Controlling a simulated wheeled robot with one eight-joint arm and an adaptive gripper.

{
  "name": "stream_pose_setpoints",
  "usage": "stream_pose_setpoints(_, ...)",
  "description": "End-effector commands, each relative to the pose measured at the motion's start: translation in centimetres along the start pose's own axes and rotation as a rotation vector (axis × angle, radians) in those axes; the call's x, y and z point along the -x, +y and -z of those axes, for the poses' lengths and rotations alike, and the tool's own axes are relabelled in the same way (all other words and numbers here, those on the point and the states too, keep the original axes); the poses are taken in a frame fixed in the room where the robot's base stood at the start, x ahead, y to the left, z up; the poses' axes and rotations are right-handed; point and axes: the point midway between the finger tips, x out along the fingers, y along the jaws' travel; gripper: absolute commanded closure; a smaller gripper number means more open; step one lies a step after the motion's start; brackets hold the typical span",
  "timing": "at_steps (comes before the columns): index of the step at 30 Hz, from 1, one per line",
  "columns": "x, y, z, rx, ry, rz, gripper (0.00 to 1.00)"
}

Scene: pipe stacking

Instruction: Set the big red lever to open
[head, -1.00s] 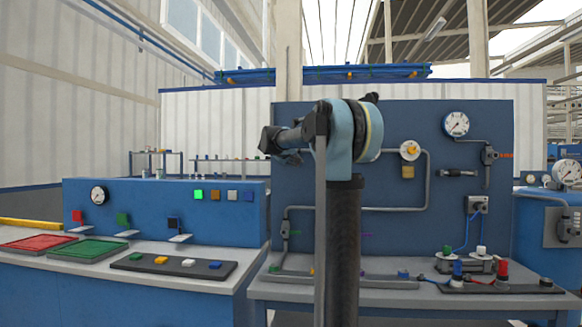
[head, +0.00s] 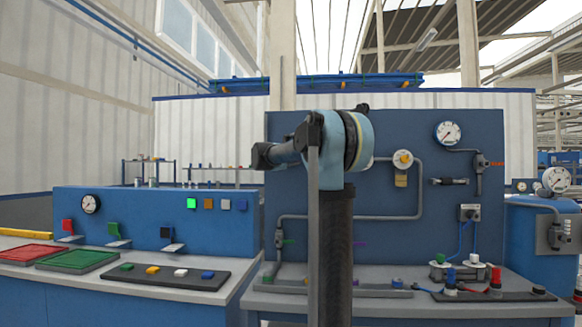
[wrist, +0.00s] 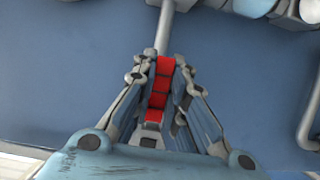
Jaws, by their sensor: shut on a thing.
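The red lever (wrist: 158,88) shows in the wrist view as a red segmented grip between my fingers, on a grey rod that runs up the picture. My gripper (wrist: 165,66) is shut on it, with a finger on each side. The lower end of the grip is near my palm. In the head view, my arm stands in front of the blue panel (head: 285,160), and I cannot make out my gripper or the held lever there.
A pipe (head: 390,217), a gauge (head: 449,133) and an orange-red handle (head: 496,163) are on the panel. A bench (head: 270,300) below carries small fittings. The left console (head: 150,205) has coloured switches, with red (head: 30,254) and green (head: 78,261) trays before it.

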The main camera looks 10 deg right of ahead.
Motion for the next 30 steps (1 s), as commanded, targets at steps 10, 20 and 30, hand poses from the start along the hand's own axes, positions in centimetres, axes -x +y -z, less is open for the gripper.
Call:
stream_pose_setpoints(10, 0.20, 0.10, 0.40, 0.038, 0.009, -0.014, 1.00)
stream_pose_setpoints(20, 0.20, 0.10, 0.41, 0.038, 0.010, -0.014, 0.76)
stream_pose_setpoints(30, 0.10, 0.17, 0.16, 0.037, 0.004, -0.014, 0.66)
